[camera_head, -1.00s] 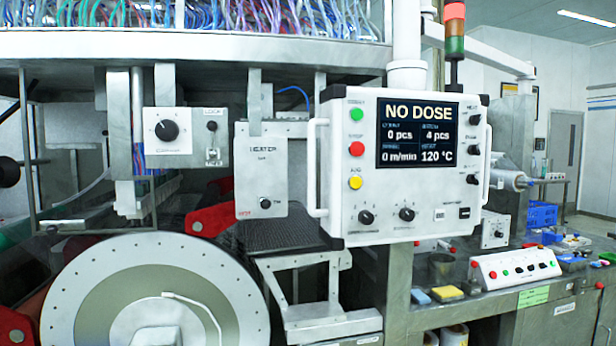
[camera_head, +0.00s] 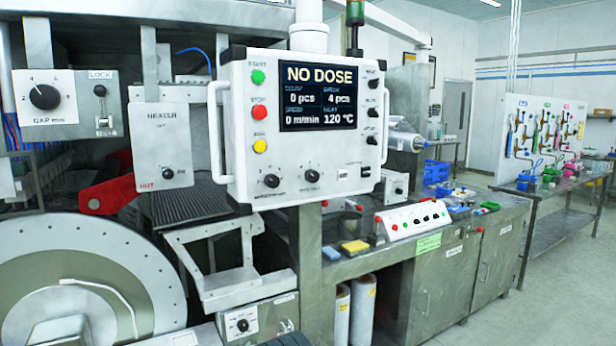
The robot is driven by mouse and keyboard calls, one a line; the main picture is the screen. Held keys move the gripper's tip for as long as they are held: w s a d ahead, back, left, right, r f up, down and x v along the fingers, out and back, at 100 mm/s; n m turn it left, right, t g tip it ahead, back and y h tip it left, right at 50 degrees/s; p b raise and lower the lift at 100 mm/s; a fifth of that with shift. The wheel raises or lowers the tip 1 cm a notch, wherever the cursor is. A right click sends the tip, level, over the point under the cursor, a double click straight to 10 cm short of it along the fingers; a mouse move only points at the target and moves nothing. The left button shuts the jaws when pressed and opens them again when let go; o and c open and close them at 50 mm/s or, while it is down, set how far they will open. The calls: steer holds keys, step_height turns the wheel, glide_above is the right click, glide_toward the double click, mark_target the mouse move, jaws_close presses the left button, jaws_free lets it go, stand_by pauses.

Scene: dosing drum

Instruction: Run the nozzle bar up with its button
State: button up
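I cannot pick out the nozzle bar for certain in the head view, and I cannot tell which button belongs to it. A white control panel (camera_head: 304,125) hangs in the middle, its screen reading NO DOSE, 0 pcs, 4 pcs, 0 m/min and 120 °C. Down its left side are a green button (camera_head: 258,76), a red button (camera_head: 257,112) and a yellow button (camera_head: 260,146). A low white button box (camera_head: 412,220) with a row of small red, green and dark controls sits on the bench to the right.
A large drum (camera_head: 150,285) fills the lower left. A heater box (camera_head: 163,150) marked HOT and a gap dial box (camera_head: 66,103) are above it. The steel bench (camera_head: 470,225) runs right, with a yellow sponge (camera_head: 355,246) on it. Open floor (camera_head: 560,290) lies at right.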

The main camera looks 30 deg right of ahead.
jaws_close()
stand_by(1.7)
